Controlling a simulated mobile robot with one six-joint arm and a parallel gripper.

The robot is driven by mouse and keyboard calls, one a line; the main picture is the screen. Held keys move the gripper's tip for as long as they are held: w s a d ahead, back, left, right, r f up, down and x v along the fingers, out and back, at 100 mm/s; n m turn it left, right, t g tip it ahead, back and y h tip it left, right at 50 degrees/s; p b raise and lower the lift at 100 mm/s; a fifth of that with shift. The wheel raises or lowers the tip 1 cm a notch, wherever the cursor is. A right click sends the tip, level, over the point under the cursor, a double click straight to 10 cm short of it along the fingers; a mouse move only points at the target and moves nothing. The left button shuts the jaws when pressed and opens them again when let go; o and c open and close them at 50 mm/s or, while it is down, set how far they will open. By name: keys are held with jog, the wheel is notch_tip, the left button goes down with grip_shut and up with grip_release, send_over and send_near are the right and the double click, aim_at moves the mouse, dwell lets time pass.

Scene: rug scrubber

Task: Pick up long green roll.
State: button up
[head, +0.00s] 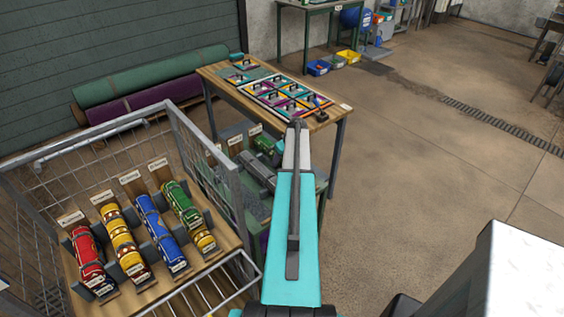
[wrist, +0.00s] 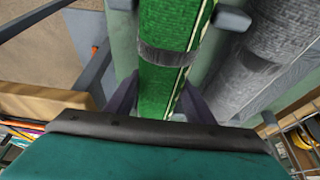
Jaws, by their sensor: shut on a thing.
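A long bright green roll (wrist: 165,75) with a dark grey band and a pale edge strip runs up the middle of the wrist view. In the head view, part of a green roll (head: 267,145) shows on the lower level of the workbench, partly hidden by my turquoise arm. My gripper (wrist: 157,98) has its dark fingers on either side of the roll's near end, shut on it. The gripper is hidden in the head view. I cannot tell whether the roll is lifted clear of its support.
A grey roll (wrist: 268,55) lies right beside the green one. The workbench top (head: 333,107) is above, with coloured panels. A wire cage (head: 172,110) with several small rolls stands left. Large green (head: 155,77) and purple (head: 150,100) rolls lie by the wall. Floor is free right.

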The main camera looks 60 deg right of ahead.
notch_tip(320, 180, up, 17)
jog(key=b, duration=0.4)
jog(key=shift+b, duration=0.35)
dwell(0.5)
